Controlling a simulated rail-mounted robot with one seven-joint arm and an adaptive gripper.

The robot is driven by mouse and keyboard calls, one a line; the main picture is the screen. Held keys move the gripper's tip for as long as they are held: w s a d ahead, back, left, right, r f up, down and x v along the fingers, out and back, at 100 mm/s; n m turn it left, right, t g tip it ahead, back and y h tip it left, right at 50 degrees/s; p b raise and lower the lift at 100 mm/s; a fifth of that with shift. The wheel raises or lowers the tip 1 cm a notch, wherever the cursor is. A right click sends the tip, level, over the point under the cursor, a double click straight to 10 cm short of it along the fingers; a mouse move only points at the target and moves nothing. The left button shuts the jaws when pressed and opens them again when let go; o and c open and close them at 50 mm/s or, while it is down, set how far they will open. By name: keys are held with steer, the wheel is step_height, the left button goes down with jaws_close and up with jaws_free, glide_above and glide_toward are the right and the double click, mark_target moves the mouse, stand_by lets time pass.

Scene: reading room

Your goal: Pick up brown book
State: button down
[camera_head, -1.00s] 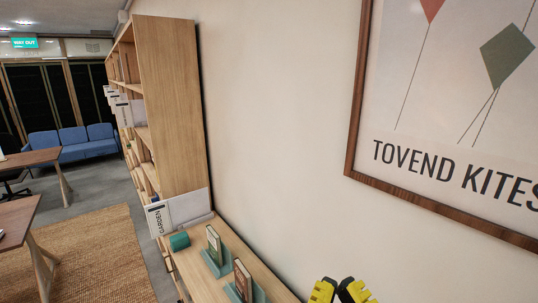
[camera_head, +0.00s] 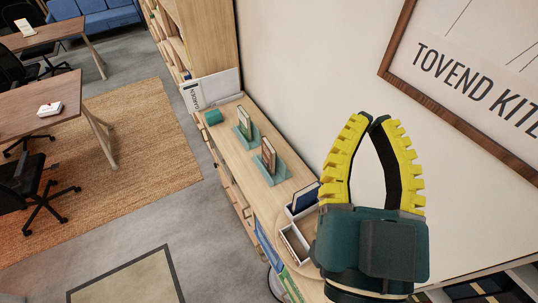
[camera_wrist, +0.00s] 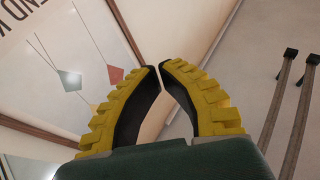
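A book with a brown cover (camera_head: 268,155) stands upright in a teal stand (camera_head: 272,172) on the long low wooden shelf, in the head view. My gripper (camera_head: 373,119) is in front of the wall, to the right of the book and apart from it. Its yellow-and-black fingers point up and their tips meet or nearly meet, with nothing between them. In the wrist view the gripper (camera_wrist: 159,68) also shows its tips together and empty. The book does not show in that view.
A second book (camera_head: 244,122) stands in another teal stand (camera_head: 248,137) beyond it. A teal block (camera_head: 213,117) and a garden sign (camera_head: 211,88) are farther back. White trays (camera_head: 298,243) sit nearer. A framed kite poster (camera_head: 480,70) hangs on the right wall. The rug area (camera_head: 140,150) is open.

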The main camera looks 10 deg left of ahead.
stand_by(0.4)
steer(key=c, duration=0.8)
jaws_free()
steer(key=shift+c, duration=0.2)
